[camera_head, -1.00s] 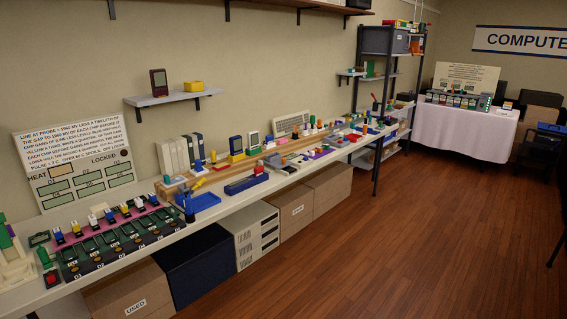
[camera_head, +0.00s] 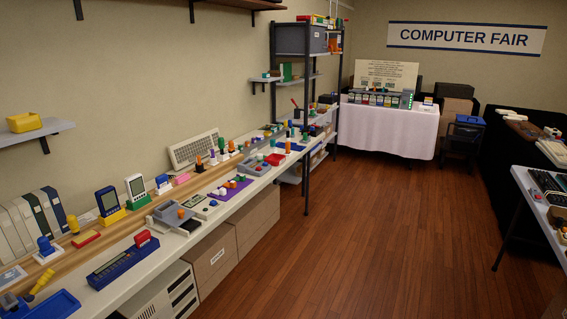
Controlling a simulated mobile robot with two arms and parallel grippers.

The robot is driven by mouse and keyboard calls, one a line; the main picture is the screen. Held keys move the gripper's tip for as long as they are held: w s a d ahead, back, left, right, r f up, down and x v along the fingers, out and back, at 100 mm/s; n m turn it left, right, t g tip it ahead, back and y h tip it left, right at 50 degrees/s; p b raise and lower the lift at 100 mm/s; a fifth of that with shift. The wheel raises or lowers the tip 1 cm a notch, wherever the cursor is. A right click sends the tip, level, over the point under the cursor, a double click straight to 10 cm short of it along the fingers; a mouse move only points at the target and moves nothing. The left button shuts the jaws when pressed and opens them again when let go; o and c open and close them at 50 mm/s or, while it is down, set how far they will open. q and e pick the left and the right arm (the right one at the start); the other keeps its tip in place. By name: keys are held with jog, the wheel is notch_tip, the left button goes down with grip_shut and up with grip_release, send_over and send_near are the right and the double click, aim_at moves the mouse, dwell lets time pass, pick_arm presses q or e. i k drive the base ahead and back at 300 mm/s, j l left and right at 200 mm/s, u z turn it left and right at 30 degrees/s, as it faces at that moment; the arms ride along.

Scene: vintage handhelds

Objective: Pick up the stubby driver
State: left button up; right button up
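I cannot tell for certain which item is the stubby driver. A yellow-handled tool (camera_head: 41,281) lies tilted over the blue tray (camera_head: 58,306) at the lower left. Neither of my grippers is in view.
The long bench (camera_head: 165,262) runs along the left wall, with handhelds, a keyboard (camera_head: 195,149) and boxes beneath (camera_head: 213,257). A dark shelf rack (camera_head: 307,100) stands beyond. A cloth-covered table (camera_head: 390,130) is at the back. The wooden floor (camera_head: 380,240) is open; another table is at right.

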aim_at(221, 141)
jog(key=i+l+u, duration=0.2)
jog(key=i, duration=0.3)
jog(key=i+u, duration=0.25)
jog(key=i, duration=0.2)
jog(key=i+l+u, duration=0.2)
jog(key=i, duration=0.3)
jog(key=l+u, duration=0.1)
jog(key=u, duration=0.45)
